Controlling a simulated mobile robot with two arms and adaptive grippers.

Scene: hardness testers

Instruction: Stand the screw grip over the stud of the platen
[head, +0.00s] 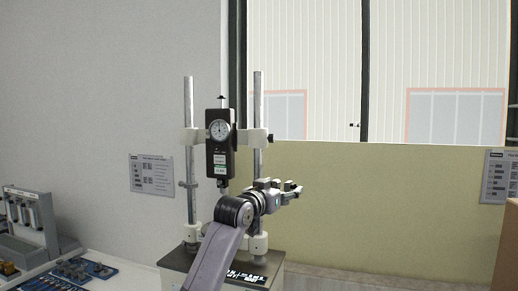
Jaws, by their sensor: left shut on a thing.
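My left gripper (293,189) is at the middle of the head view, in front of and to the right of the test stand's right column. It is shut on a small grey thing, which I take to be the screw grip; its shape is mostly hidden by the fingers. The test stand (190,110) has two upright columns and carries a black force gauge (220,157) with a round dial. My arm covers part of the stand's base (264,262). The platen and its stud cannot be made out behind my arm. My right gripper is out of view.
A blue tray (98,281) with small parts lies at the lower left, by a grey rack (30,215) of upright pieces. A brown box edge (508,250) stands at the far right. The space right of my gripper looks clear.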

